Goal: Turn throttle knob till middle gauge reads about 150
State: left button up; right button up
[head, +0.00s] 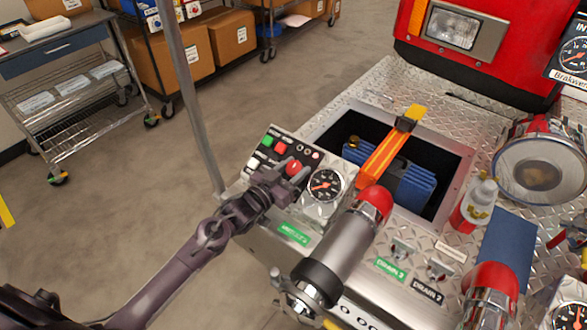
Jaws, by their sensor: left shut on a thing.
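A red throttle knob (293,168) sits on a small control panel (263,160) near the middle of the head view. My left gripper (286,177) reaches in from the left and is shut on this knob, hiding part of it and of the panel around it. A round white-and-black gauge (325,186) with a red needle is just right of the knob; its numbers are too small to read. Two other gauges show at the right edge, one upper (573,56) and one lower (569,317). My right gripper is not in view.
A grey cylinder nozzle with a red tip (374,203) stands close right of the gauge. An orange-yellow bar (385,153) leans over an open bay holding a blue case (405,185). A grey pole (190,90) rises behind my left arm.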

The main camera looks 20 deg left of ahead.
pick_arm(q)
jog(key=m+h, duration=0.1)
jog(key=m+g+h+b, duration=0.1)
jog(key=m, duration=0.1)
jog(key=shift+w+a+f+g+h, duration=0.1)
jog(key=shift+g+h, duration=0.2)
jog(key=shift+m+g+h+b, duration=0.35)
jog(key=shift+m+g+h, duration=0.35)
jog(key=shift+m, duration=0.4)
jog(key=o, duration=1)
jog(key=shift+c, duration=0.2)
jog(key=v, duration=0.7)
jog(key=shift+s+a+b, duration=0.2)
jog(key=shift+s+b, duration=0.2)
